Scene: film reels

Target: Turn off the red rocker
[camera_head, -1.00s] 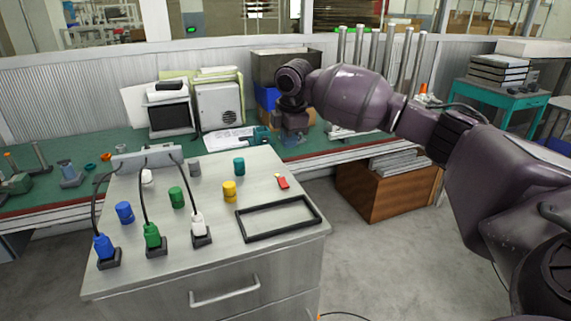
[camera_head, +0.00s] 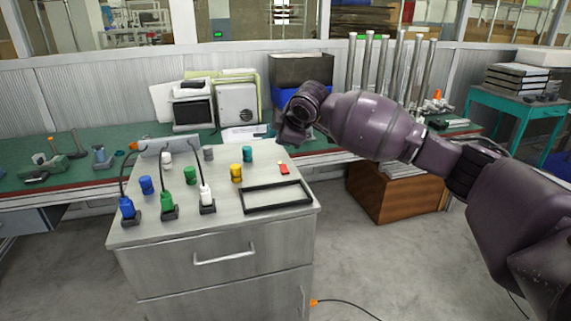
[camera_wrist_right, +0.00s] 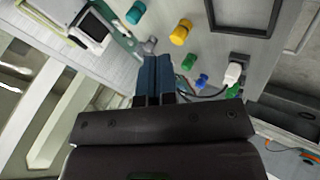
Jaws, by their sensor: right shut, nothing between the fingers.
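A grey power strip (camera_head: 168,147) stands at the back left of the cabinet top, with black cables running to it. I cannot make out a red rocker on it. A small red piece (camera_head: 284,169) with a pale end lies on the cabinet top at the right, behind the black frame. My right gripper (camera_head: 290,136) is at the cabinet's back right corner, partly hidden by its own wrist. In the right wrist view its blue-grey fingers (camera_wrist_right: 157,76) are together and empty. My left gripper is not in view.
The cabinet top (camera_head: 262,222) carries blue, green and white plugs with cables, several coloured cylinders and a black frame (camera_head: 277,208). A yellow cylinder (camera_wrist_right: 181,32) and a white plug (camera_wrist_right: 232,73) show in the right wrist view. A green bench with a monitor (camera_head: 193,113) runs behind.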

